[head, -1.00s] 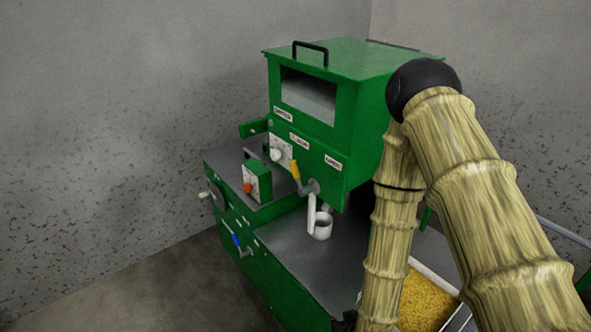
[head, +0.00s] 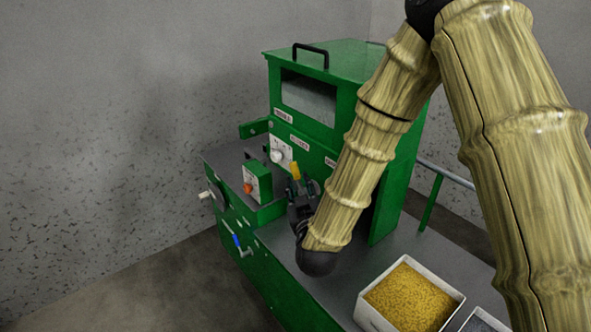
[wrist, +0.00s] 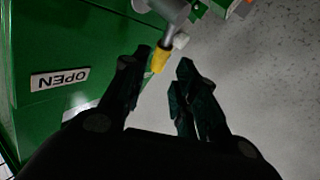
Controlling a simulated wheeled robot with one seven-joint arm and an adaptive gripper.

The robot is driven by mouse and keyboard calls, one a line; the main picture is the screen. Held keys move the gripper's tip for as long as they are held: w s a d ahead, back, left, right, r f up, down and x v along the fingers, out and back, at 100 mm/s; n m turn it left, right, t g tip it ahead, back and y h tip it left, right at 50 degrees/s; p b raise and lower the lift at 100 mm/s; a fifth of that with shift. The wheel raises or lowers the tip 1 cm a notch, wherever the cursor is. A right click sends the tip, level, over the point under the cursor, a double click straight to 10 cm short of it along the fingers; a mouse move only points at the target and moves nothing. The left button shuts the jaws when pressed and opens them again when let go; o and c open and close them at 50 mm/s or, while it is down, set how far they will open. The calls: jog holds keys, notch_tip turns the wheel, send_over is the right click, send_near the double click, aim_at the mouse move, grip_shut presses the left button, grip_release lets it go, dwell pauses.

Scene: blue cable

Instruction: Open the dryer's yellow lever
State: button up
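The green dryer (head: 345,62) stands against the wall. Its yellow lever (head: 295,170) sticks up from the front, below the white labels. In the wrist view the yellow lever (wrist: 159,60) hangs from a grey metal valve piece (wrist: 165,10). My gripper (head: 301,186) is just below and in front of the lever in the head view. In the wrist view my gripper (wrist: 165,62) is open, with the lever's tip at the gap between its fingertips, nearer the left finger. I cannot tell whether a finger touches it.
A small green box with an orange knob (head: 257,183) stands left of my gripper. A blue-handled lever (head: 237,241) is lower left. A tray of yellow grains (head: 410,297) sits at lower right.

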aim_at(296, 174)
jog(key=w, duration=0.2)
jog(key=w+p, duration=0.1)
jog(key=w, duration=0.2)
jog(key=w+p, duration=0.1)
jog(key=w, duration=0.2)
jog(key=shift+a, duration=0.4)
grip_shut()
